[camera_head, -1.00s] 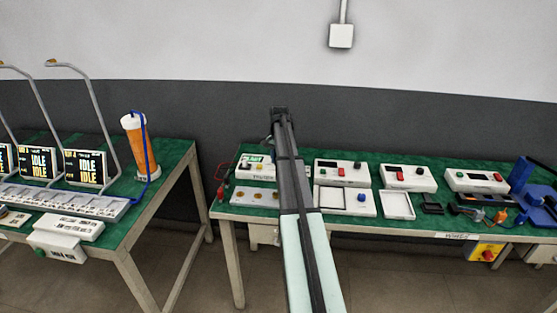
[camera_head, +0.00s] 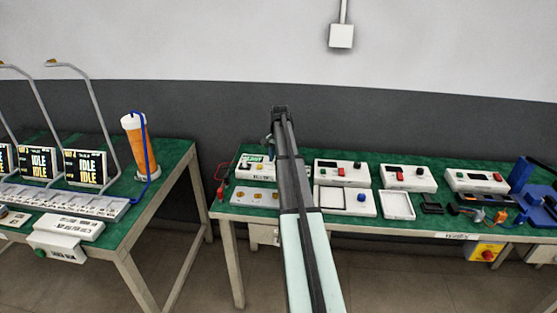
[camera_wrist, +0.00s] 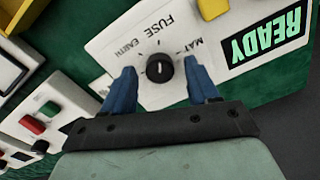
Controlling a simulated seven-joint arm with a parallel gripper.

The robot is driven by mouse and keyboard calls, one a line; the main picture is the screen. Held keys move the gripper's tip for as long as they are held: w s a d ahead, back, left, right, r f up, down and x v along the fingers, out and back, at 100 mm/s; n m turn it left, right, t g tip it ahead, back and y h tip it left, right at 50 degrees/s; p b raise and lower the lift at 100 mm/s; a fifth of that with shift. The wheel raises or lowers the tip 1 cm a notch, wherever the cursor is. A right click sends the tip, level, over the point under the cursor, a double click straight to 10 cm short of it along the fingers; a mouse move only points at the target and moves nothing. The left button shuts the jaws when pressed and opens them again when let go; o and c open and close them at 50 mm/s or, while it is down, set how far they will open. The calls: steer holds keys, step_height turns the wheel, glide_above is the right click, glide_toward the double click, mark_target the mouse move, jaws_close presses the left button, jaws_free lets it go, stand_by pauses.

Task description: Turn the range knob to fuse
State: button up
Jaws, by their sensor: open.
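The range knob (camera_wrist: 160,68) is a round black dial with a white pointer line, on a white tester (camera_wrist: 115,42). The labels FUSE, EARTH and MAT are printed around it. The pointer stands roughly upright in the wrist view; I cannot tell which label it marks. My gripper (camera_wrist: 159,65) is open, its two blue fingers on either side of the knob, with gaps visible; contact is not clear. In the head view the tester (camera_head: 243,172) sits at the left of the right bench, partly behind my arm; the knob is hidden there.
A box with red and green buttons (camera_wrist: 45,115) lies to the left. A row of white boxes (camera_head: 408,177) continues along the green bench top (camera_head: 225,208).

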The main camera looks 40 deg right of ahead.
step_height(320, 180, up, 13)
steer(key=shift+s+r, duration=0.15)
steer(key=shift+r, duration=0.05)
stand_by(0.3)
stand_by(0.4)
